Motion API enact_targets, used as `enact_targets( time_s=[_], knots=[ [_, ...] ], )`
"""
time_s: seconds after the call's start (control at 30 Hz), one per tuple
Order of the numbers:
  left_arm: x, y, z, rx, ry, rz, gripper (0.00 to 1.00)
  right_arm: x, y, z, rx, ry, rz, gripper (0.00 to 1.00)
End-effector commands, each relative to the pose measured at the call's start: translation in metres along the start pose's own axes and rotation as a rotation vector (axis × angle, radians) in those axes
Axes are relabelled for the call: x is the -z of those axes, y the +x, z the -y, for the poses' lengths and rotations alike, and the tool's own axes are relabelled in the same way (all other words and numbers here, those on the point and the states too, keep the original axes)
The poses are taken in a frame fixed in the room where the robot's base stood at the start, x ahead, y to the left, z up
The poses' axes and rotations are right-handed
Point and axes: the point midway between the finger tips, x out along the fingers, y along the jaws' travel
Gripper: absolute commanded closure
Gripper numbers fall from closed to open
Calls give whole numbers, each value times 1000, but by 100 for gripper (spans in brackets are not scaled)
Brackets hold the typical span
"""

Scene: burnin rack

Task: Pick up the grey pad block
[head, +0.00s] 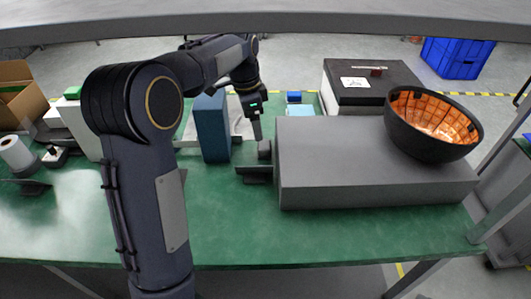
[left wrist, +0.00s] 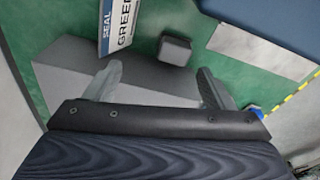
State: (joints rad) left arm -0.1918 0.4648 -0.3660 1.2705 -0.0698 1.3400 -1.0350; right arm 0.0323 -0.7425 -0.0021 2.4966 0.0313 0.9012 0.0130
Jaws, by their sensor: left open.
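The grey pad block (head: 264,149) is a small dark grey block beside the left end of the large grey box (head: 375,185). In the left wrist view the block (left wrist: 174,50) lies on the green surface, ahead of the gap between my fingers and a little right of its middle. My left gripper (head: 257,130) points down just above the block in the head view. In the left wrist view its two fingers (left wrist: 157,82) are spread, with nothing between them. The block looks apart from both fingers. My right gripper is in neither view.
A blue upright box (head: 212,128) stands left of the gripper. A black bowl with an orange inside (head: 432,122) sits on the large grey box. A "SEAL GREEN" sign (left wrist: 117,25) lies near the block. The green table (head: 330,238) is clear in front.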

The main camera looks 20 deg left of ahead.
Motion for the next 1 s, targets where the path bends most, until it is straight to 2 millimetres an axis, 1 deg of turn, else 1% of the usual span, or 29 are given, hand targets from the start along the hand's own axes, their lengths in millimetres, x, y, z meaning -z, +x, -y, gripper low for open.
enact_targets(
  time_s=[0.03,0.1,0.2,0.3,0.57,0.8,0.9,1.0],
  knots=[
    [11,10,10,3,54,36,24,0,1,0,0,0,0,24],
    [20,18,20,4,119,74,24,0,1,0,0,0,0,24],
    [29,25,28,5,182,109,24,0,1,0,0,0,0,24],
    [33,32,31,5,212,126,24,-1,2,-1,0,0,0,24],
    [30,60,31,5,219,129,24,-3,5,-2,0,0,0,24],
    [24,94,26,4,217,129,24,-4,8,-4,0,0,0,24],
    [24,104,26,5,217,127,24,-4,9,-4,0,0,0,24],
    [23,106,27,5,217,126,24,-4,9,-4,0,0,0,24]
  ],
)
